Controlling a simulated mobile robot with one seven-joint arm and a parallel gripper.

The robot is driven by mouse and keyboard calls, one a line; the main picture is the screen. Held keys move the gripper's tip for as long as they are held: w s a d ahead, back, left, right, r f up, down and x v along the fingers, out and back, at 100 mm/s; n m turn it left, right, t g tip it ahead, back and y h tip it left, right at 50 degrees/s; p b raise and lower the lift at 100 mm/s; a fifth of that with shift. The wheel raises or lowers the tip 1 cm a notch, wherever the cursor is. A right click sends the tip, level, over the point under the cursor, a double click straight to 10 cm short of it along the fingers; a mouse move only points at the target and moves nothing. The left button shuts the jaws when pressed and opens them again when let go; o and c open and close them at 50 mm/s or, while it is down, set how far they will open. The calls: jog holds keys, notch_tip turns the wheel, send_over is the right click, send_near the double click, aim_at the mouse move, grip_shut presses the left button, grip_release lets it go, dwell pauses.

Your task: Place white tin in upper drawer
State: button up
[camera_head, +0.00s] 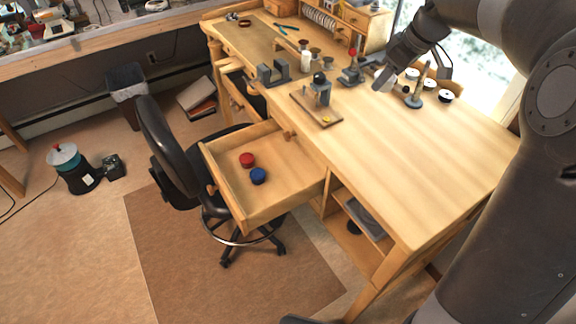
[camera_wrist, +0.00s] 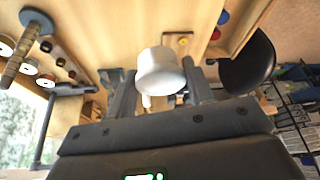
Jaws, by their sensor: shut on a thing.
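The white tin (camera_wrist: 160,72) is held between the two fingers of my gripper (camera_wrist: 158,84) in the wrist view. In the head view my gripper (camera_head: 389,74) is over the back right part of the desk, and the pale tin (camera_head: 381,80) shows at its tip. Whether the tin touches the desktop I cannot tell. An open drawer (camera_head: 223,196) juts out of the desk front, left of and nearer than the gripper. It holds a red tin (camera_head: 247,159) and a blue tin (camera_head: 258,176), with bare floor around them.
A small wooden stand with a tool (camera_head: 316,108) and a grey vise (camera_head: 273,73) stand on the desk between gripper and drawer. Several small reels (camera_head: 445,96) stand right of the gripper. The desktop's front right is clear. A black chair (camera_head: 168,150) stands against the drawer's left side.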

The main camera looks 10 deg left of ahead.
jog(key=s+a+n+g, duration=0.1)
jog(key=s+a+n, duration=0.35)
jog(key=a, duration=0.95)
jog(key=n+g, duration=0.2)
jog(key=n, duration=0.2)
send_over(267, 197)
jog(key=d, duration=0.1)
jog(key=shift+y, duration=0.4)
notch_tip(267, 197, down, 36)
jog(key=shift+w+d+r, duration=0.1)
jog(key=shift+d, duration=0.05)
jog(key=o, duration=1)
jog(key=shift+c, duration=0.2)
